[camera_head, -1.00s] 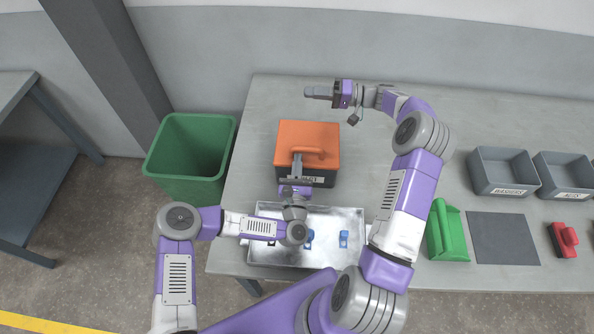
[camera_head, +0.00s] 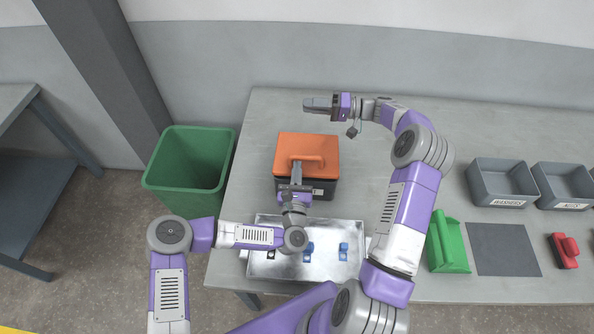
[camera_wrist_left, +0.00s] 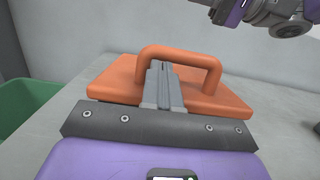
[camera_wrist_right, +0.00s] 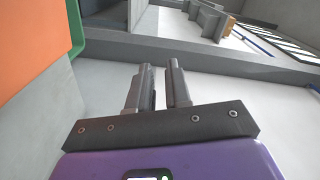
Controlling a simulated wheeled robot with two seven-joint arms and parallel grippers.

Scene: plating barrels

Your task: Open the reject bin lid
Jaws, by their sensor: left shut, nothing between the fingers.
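The reject bin is a dark box (camera_head: 318,195) with an orange lid (camera_head: 325,148) on the table; its label is partly hidden by my left arm. The lid lies flat on the box and has an arched orange handle (camera_head: 303,159). My left gripper (camera_head: 296,163) is shut and empty at the near side of the handle. In the left wrist view its fingertips (camera_wrist_left: 158,66) reach into the handle's (camera_wrist_left: 182,52) arch, below the bar; contact is unclear. My right gripper (camera_head: 306,104) is open and empty, behind the lid; its separated fingers (camera_wrist_right: 160,68) show in the right wrist view.
A metal tray (camera_head: 262,262) with small blue and dark parts lies in front of the box, under my left arm. A green bin (camera_head: 188,172) stands left of the table. Grey bins (camera_head: 500,182), a green scoop-like object (camera_head: 449,245), a dark mat (camera_head: 502,250) and a red object (camera_head: 565,252) lie right.

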